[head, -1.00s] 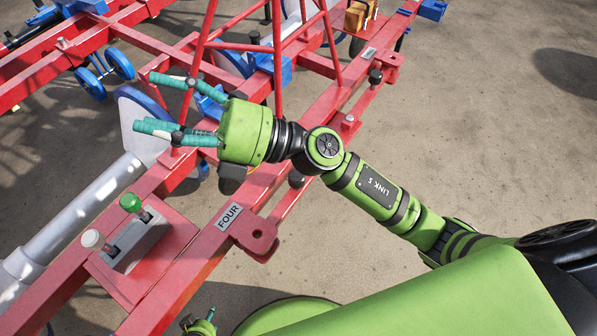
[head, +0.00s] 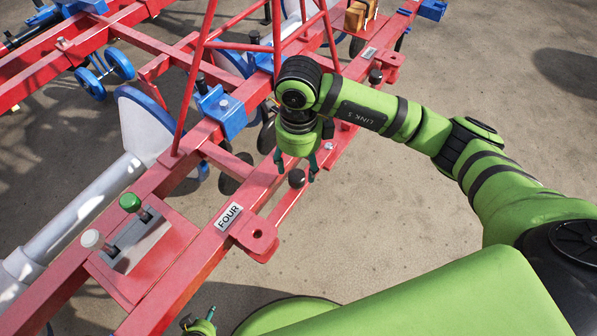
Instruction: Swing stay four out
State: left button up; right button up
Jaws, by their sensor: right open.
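The label FOUR (head: 229,216) sits on a long red beam (head: 205,248). Beside it, a red bracket (head: 258,236) with a round hole juts out from the beam's near side. A slim red bar (head: 287,203) runs along the beam's outer side and carries a black ball knob (head: 297,178). My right gripper (head: 296,170) points down over the bar, open, its fingertips on either side of the knob in the picture. I cannot tell whether they touch it. Only a small part of my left gripper (head: 210,314) shows at the bottom edge; its jaws are unclear.
A red plate carries a green-topped lever (head: 130,203) and a white-topped lever (head: 92,239). Red upright struts (head: 195,75) and a blue block (head: 222,110) stand behind the beam. Another black knob (head: 375,76) is farther along. Bare ground (head: 450,140) lies to the right.

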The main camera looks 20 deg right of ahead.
aim_at(298, 176)
jog(key=shift+f, duration=2.25)
jog(key=shift+a, duration=0.1)
